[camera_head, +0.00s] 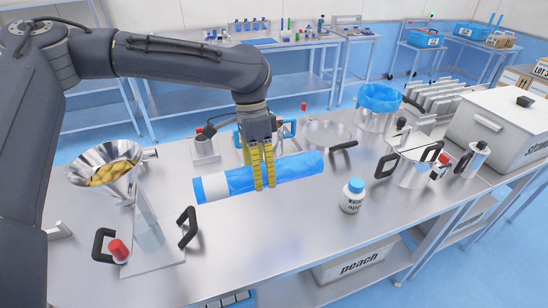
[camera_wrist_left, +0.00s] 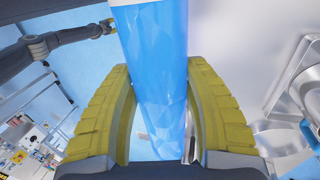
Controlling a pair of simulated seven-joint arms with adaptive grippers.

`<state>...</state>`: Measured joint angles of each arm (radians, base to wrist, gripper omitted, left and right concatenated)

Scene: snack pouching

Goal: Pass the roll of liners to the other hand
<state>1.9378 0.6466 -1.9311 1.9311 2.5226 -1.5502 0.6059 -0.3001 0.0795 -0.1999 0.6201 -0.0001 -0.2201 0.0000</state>
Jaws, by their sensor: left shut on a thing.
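The roll of liners (camera_head: 300,166) is a long blue cylinder with a white band near its left end. In the left wrist view the roll (camera_wrist_left: 158,60) runs between the two yellow fingers. The gap between roll and bench is hard to judge. My right gripper (camera_wrist_left: 106,27) shows small at the top left of the left wrist view, away from the roll; its opening is too small to read.
A steel funnel (camera_head: 105,168) with yellow pieces stands at left, with a red-capped clamp (camera_head: 118,250) below. A white bottle with a blue cap (camera_head: 352,196) stands right of the roll.

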